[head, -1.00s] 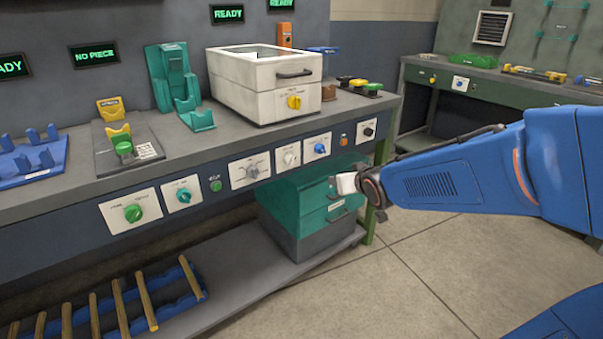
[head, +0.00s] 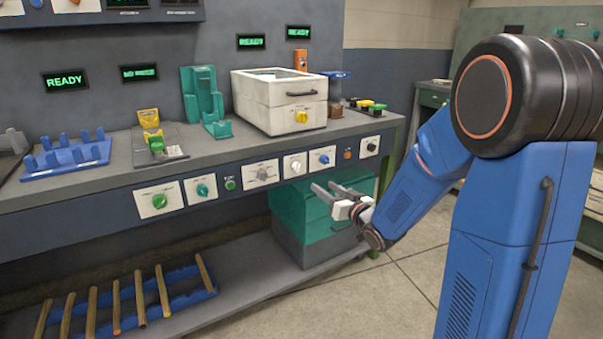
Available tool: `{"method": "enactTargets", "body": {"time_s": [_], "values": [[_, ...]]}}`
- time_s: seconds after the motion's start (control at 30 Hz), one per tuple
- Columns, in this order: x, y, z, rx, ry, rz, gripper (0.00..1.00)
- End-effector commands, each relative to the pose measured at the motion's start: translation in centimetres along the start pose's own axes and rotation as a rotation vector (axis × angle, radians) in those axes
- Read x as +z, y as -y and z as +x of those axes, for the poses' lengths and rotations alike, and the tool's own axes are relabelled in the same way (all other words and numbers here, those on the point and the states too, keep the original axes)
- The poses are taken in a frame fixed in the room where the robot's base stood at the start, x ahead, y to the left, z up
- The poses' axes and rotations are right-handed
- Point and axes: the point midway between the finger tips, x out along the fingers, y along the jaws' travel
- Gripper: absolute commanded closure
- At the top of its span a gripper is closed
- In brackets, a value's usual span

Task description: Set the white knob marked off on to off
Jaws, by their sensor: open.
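The white knob (head: 295,165) sits on a small pale plate on the front panel of the workbench, between a grey knob on a wider plate and a blue knob. Its lettering is too small to read, and I cannot tell which way it points. My gripper (head: 323,187) is open and empty. It appears below and slightly right of the white knob, in front of the teal case under the bench, with its two grey fingers pointing left towards the bench. It is apart from the knob, and nothing covers the knob.
Close neighbours are the grey knob (head: 262,174), the blue knob (head: 323,158), an orange button (head: 347,154) and a black knob (head: 371,147). A white box (head: 278,109) with a yellow knob stands above on the bench.

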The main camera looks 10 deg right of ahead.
Motion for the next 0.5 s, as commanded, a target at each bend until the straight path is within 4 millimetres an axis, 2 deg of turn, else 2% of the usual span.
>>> {"method": "enactTargets", "body": {"time_s": [0.5], "values": [[0.1,0.0,9.0,0.0,0.002,0.001,0.54]]}}
